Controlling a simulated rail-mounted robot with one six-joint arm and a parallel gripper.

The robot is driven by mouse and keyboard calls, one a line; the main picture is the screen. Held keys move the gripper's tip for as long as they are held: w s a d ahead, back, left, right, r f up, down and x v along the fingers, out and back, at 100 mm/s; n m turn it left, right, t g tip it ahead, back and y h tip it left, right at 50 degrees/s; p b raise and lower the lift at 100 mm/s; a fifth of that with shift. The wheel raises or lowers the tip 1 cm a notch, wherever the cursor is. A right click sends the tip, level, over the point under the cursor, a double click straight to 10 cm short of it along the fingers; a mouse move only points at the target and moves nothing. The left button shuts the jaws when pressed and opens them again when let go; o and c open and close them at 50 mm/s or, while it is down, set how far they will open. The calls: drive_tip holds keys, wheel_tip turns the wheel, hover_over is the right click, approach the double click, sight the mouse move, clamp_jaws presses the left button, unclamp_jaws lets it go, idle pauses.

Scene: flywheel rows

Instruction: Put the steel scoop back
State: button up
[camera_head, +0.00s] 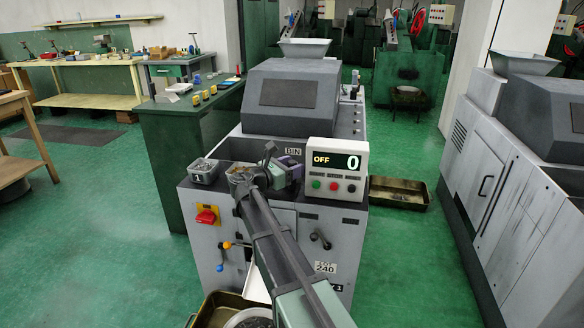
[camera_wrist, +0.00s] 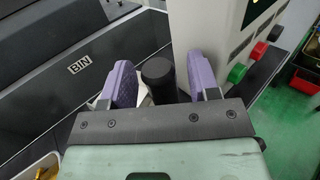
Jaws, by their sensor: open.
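My gripper (camera_head: 290,168) is over the top of the grey machine, left of the display box. In the wrist view its two purple fingers (camera_wrist: 158,82) are apart. A black cylindrical end (camera_wrist: 157,72), which looks like a handle, stands between them with gaps visible at both sides. A pale metal part shows beside it, mostly hidden by the fingers. I cannot tell whether this is the steel scoop. No scoop bowl is clearly visible in either view.
The display box (camera_head: 336,168) reads OFF and 0, close to my gripper's right. A grey container (camera_head: 203,171) of small parts stands at the left corner. A panel marked BIN (camera_wrist: 78,65) lies behind. A tray (camera_head: 398,193) rests on the floor at right.

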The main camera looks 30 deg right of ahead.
drive_tip(key=shift+r+p, duration=0.3)
drive_tip(key=shift+r, duration=0.05)
drive_tip(key=s+a, duration=0.2)
drive_tip(key=a, duration=0.9)
drive_tip(key=shift+s+a+f, duration=0.2)
drive_tip(key=shift+a, duration=0.2)
drive_tip(key=s+f+m+g+y, duration=0.3)
drive_tip(key=s+f+m+y, duration=0.8)
drive_tip(key=s+f, duration=0.4)
drive_tip(key=s+a+f+m+y, duration=0.2)
drive_tip(key=s+a+m+y, duration=0.5)
drive_tip(key=s+a+m, duration=0.2)
wheel_tip(320, 180, up, 20)
drive_tip(key=p, duration=1.9)
drive_tip(key=shift+f, duration=0.2)
